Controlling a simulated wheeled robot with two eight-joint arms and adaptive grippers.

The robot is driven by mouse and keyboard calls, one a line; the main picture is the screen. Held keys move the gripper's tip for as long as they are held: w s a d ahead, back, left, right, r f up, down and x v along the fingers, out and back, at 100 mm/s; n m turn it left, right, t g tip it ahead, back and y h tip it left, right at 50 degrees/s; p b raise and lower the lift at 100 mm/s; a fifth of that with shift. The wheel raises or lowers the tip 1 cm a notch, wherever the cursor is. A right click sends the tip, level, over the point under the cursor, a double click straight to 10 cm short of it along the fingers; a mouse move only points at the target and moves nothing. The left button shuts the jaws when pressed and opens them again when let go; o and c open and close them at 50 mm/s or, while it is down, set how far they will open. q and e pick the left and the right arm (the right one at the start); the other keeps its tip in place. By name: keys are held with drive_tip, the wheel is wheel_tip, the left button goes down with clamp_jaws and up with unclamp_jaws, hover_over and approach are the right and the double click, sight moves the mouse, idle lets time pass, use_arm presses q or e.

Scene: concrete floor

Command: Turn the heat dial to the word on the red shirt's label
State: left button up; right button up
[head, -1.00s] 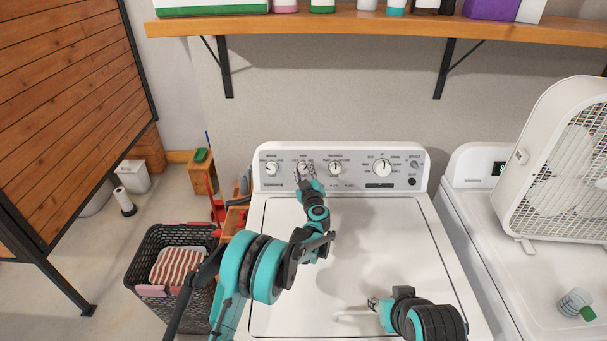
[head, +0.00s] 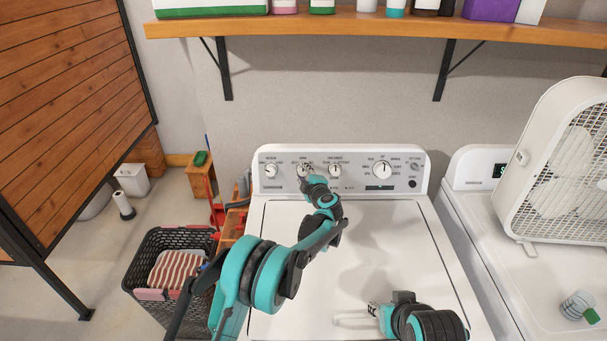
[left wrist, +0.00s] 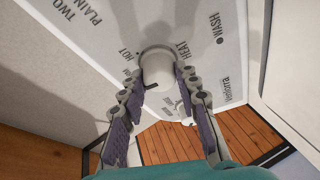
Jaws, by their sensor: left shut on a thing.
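The heat dial (head: 303,169) is the second small knob from the left on the white washer's panel. In the left wrist view the round pale knob (left wrist: 158,66) has HEAT printed on its right and HOT on its left. My left gripper (head: 307,175) is shut on this knob, with a finger on each side. My right gripper (head: 352,317) is low over the washer lid.
Other knobs, including a larger dial (head: 383,169), flank the heat dial closely. A black basket (head: 150,250) stands left. A fan (head: 570,160) and cup (head: 578,306) are on the right machine. A wooden shelf (head: 400,24) runs above.

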idle(0.5)
use_arm(q)
drive_tip(key=o, duration=1.2)
drive_tip(key=shift+c, duration=0.2)
drive_tip(key=v, duration=1.2)
